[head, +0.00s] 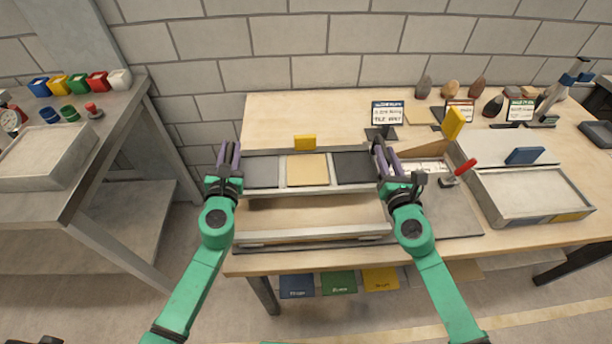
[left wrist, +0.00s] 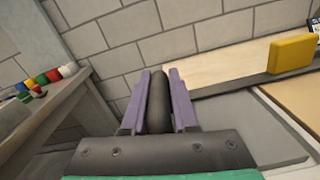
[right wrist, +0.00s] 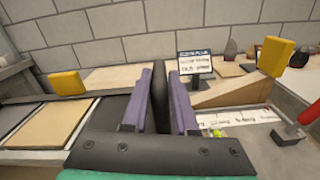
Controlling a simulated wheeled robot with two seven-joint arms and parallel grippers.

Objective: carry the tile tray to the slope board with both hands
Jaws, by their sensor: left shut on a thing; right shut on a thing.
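The tile tray (head: 336,188) is a pale shallow tray holding a grey, a tan and a dark tile side by side. It lies level across the middle of the head view, between my grippers. My left gripper (head: 229,160) is shut on its dark left handle (left wrist: 158,103). My right gripper (head: 384,160) is shut on its dark right handle (right wrist: 158,95). A broad board with a pale front rail (head: 315,235) lies directly in front of and below the tray; it may be the slope board. I cannot tell whether the tray touches it.
A yellow block (head: 305,143) stands behind the tray; another (head: 453,123) tops a wooden wedge at right. A red-knobbed lever (head: 458,174) and a sand-filled tray (head: 530,192) are further right. Signs and stones line the back. A side table (head: 75,185) stands left.

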